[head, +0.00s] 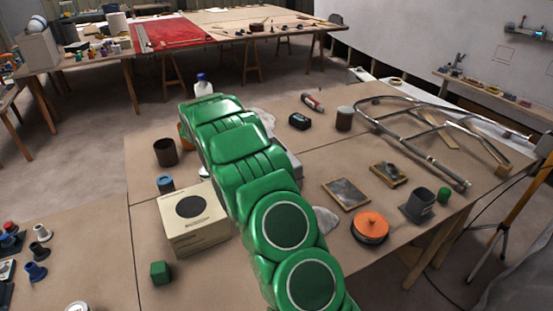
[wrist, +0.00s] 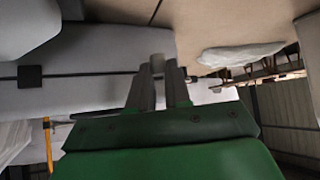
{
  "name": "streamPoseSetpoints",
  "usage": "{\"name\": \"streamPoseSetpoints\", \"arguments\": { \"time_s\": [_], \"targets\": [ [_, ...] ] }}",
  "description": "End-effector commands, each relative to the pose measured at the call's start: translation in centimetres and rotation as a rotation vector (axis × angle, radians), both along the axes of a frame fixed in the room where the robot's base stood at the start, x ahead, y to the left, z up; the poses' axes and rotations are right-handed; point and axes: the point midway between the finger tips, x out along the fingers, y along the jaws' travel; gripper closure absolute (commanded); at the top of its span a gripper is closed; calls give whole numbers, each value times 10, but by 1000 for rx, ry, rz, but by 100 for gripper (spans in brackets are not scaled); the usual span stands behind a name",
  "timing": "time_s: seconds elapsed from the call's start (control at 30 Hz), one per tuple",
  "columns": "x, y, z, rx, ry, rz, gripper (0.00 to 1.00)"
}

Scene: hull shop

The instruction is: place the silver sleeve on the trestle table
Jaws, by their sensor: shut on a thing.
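In the wrist view my gripper (wrist: 160,80) is shut on a small grey piece that I take for the silver sleeve (wrist: 157,62); only its end shows at the fingertips. In the head view my green arm reaches over the near brown-topped table (head: 300,180) and hides my gripper and the sleeve. This table stands on trestle legs at the right. A far table (head: 235,17) on wooden trestles stands at the back. I cannot tell which is the trestle table meant, or how high the sleeve is above any top.
Left of my arm are a box (head: 195,228), a dark cup (head: 166,152) and a green cube (head: 160,272).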

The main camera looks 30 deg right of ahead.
Motion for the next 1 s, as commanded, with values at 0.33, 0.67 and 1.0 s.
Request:
{"name": "streamPoseSetpoints", "arguments": {
  "time_s": [0.33, 0.67, 1.0],
  "targets": [
    [-1, 0, -53, 0, 5, 0, 100],
    [-1, 0, -75, 0, 2, 1, 100],
    [0, 0, -95, 0, 0, 1, 100]
  ]
}}
